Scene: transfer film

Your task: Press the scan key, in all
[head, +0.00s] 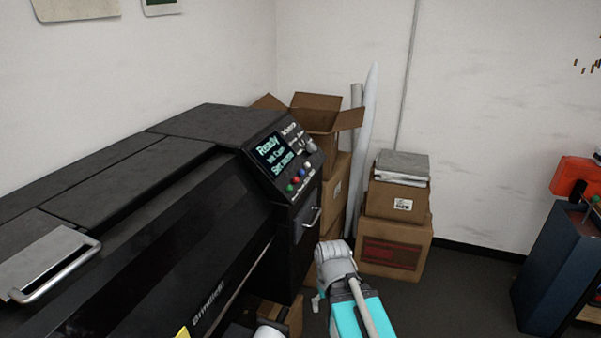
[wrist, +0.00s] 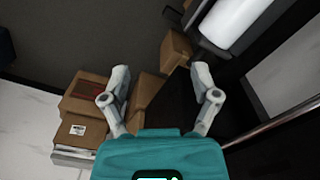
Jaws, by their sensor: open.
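The control panel (head: 288,160) sits on the right end of the large black printer. Its lit screen (head: 271,157) shows "Ready" above smaller text. In the head view my arm is low, below and right of the panel, apart from the keys; the fingertips are not clear there.
The black printer (head: 150,230) fills the left, with a metal handle (head: 62,272) on its front. Cardboard boxes (head: 395,225) and white rolls (head: 366,140) stand at the wall behind. A dark blue cabinet (head: 548,270) is at right. Grey floor (head: 465,290) lies clear between.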

